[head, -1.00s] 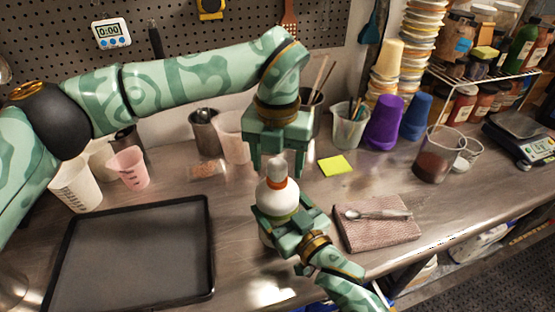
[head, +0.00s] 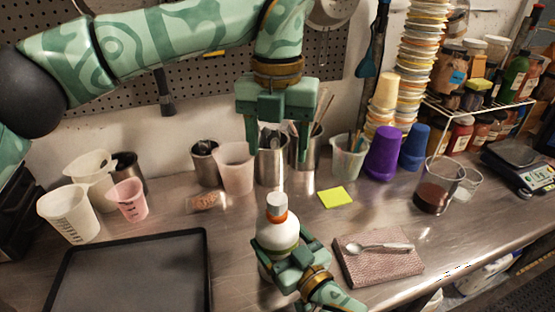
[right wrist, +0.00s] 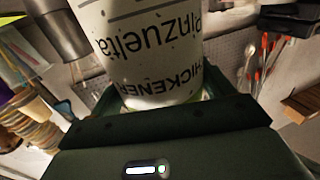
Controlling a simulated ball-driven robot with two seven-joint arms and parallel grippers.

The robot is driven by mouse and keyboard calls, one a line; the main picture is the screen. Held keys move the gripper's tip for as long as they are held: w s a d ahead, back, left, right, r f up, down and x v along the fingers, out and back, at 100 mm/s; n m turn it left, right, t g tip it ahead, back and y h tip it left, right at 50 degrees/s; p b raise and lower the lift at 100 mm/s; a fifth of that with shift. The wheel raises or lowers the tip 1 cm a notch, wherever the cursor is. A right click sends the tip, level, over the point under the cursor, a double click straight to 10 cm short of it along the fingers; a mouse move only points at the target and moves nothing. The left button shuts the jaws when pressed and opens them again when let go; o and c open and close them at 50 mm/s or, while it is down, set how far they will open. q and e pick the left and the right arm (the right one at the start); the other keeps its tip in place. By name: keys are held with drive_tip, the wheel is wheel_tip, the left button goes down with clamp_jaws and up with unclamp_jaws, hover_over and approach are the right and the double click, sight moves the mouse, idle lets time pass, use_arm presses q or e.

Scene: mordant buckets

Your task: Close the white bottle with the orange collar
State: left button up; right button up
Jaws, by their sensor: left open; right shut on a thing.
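The white bottle (head: 273,238) with the orange collar (head: 277,216) stands upright on the bench in the head view. A pale grey-white cap piece (head: 276,200) sits on top of the collar; how tightly it sits I cannot tell. My right gripper (head: 285,260) is shut around the bottle's body from the front. In the right wrist view the bottle (right wrist: 150,50) fills the top middle, with dark upside-down lettering. My left gripper (head: 278,148) is open and empty, its fingers pointing down above the bottle and apart from the cap.
Steel canisters and a pink translucent cup (head: 235,168) stand behind the bottle. A dark tray (head: 208,270) lies at left. A folded cloth (head: 375,268) with a spoon (head: 378,247) lies at right. A yellow note (head: 337,197) lies on bare bench.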

drive_tip(key=o, duration=1.8)
drive_tip(key=shift+s+d, duration=0.1)
drive_tip(key=p+v, duration=0.1)
drive_tip(key=v, duration=1.5)
drive_tip(key=shift+p, duration=0.35)
drive_tip(key=shift+f, duration=0.1)
